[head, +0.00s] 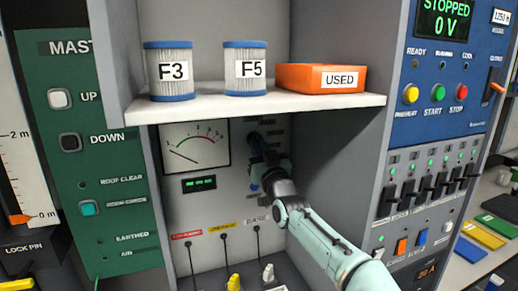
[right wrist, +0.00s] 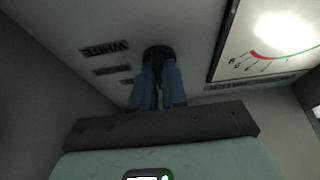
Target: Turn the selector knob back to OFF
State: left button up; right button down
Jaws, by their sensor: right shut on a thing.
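The selector knob (right wrist: 158,53) is a dark round knob on the pale back panel of the recess, seen in the right wrist view. My right gripper (right wrist: 157,75) has its blue fingers closed on the knob. In the head view my right gripper (head: 256,150) reaches into the recess under the shelf, right of the meter, and covers most of the knob. The small labels around the knob are partly hidden or too small to read, apart from one reading WHITE upside down in the wrist view. The knob's setting cannot be told. My left gripper is not in view.
A shelf (head: 220,103) above my arm holds filter F3 (head: 170,88), filter F5 (head: 245,84) and an orange USED box (head: 320,78). The analog meter (head: 194,146) is left of the gripper. Cabled plugs (head: 234,282) are below. A side wall (head: 345,150) stands right of the arm.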

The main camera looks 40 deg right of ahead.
jog(key=c, duration=1.2)
grip_release()
jog(key=shift+o, duration=0.2)
jog(key=b+v, duration=0.5)
jog(key=v, duration=0.8)
jog(key=shift+s+f, duration=0.1)
